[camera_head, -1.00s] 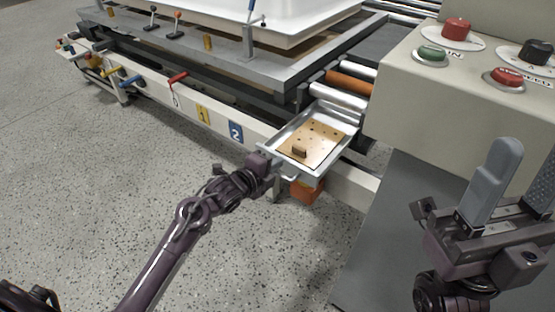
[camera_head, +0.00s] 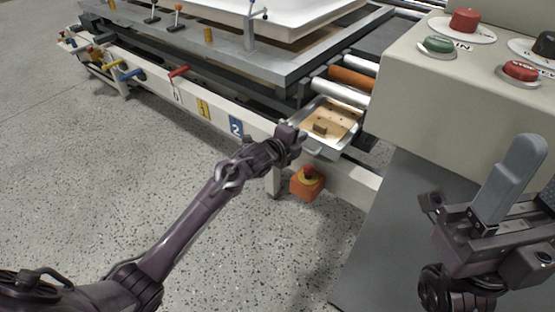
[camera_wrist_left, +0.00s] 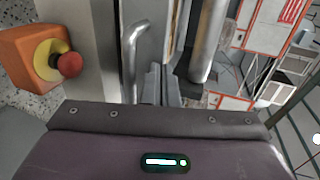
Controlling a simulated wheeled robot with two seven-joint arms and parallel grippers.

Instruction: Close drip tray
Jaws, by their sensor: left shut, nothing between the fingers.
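The drip tray (camera_head: 349,137) is a shallow grey metal tray with a brown, stained bottom and a small brown block in it. My left gripper (camera_head: 301,136) is at the tray's front left corner, shut and empty. In the left wrist view, its fingers (camera_wrist_left: 163,84) point at the tray front, beside the curved tray handle (camera_wrist_left: 137,48). Whether they touch the tray is hard to tell. My right gripper (camera_head: 530,190) is open and empty at the right.
An orange emergency-stop box (camera_head: 307,183) hangs below the rail near my left gripper; its red button (camera_wrist_left: 70,64) shows in the left wrist view. A beige control box (camera_head: 440,95) with buttons stands right of the tray. The speckled floor at left is clear.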

